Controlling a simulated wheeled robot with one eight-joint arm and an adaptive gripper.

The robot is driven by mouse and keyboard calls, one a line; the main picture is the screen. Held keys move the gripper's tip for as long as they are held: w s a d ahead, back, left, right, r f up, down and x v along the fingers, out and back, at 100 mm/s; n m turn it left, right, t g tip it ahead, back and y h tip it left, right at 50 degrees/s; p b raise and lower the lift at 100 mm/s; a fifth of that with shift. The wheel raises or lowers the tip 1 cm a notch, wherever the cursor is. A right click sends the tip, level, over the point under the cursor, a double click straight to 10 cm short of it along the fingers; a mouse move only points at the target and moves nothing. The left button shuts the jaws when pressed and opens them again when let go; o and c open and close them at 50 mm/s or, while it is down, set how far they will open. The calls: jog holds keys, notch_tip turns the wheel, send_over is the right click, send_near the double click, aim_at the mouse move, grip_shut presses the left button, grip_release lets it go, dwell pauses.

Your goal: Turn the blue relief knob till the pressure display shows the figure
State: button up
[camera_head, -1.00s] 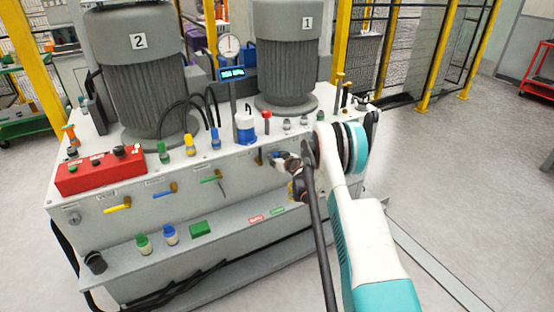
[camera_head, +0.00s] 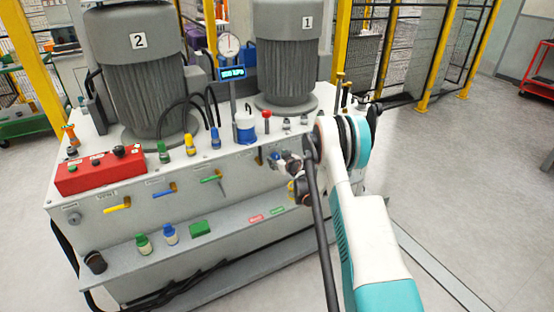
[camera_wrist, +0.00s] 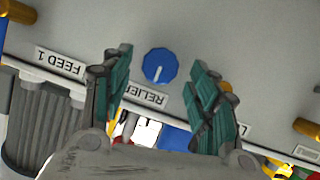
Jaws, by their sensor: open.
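The blue relief knob (camera_wrist: 160,65) is round with a white pointer line, set on a grey panel in the wrist view. A partly covered "RELIEF" label (camera_wrist: 147,95) is beside it. My gripper (camera_wrist: 161,58) is open, with one green-padded finger on each side of the knob and clear gaps to it. I cannot tell how far the fingertips are from the panel. In the head view my gripper (camera_head: 280,160) is at the front face of the machine, and I cannot make out the knob there. The pressure display (camera_head: 232,73) is lit, but its figures are too small to read.
A "FEED 1" label (camera_wrist: 60,62) is left of the knob in the wrist view. Yellow (camera_head: 118,207), blue (camera_head: 163,192) and green (camera_head: 211,178) lever handles stick out of the front face. A red control box (camera_head: 100,170) sits at the left.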

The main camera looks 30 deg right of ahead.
jog(key=v, duration=0.9)
jog(key=shift+s+r, duration=0.15)
jog(key=shift+s, duration=0.25)
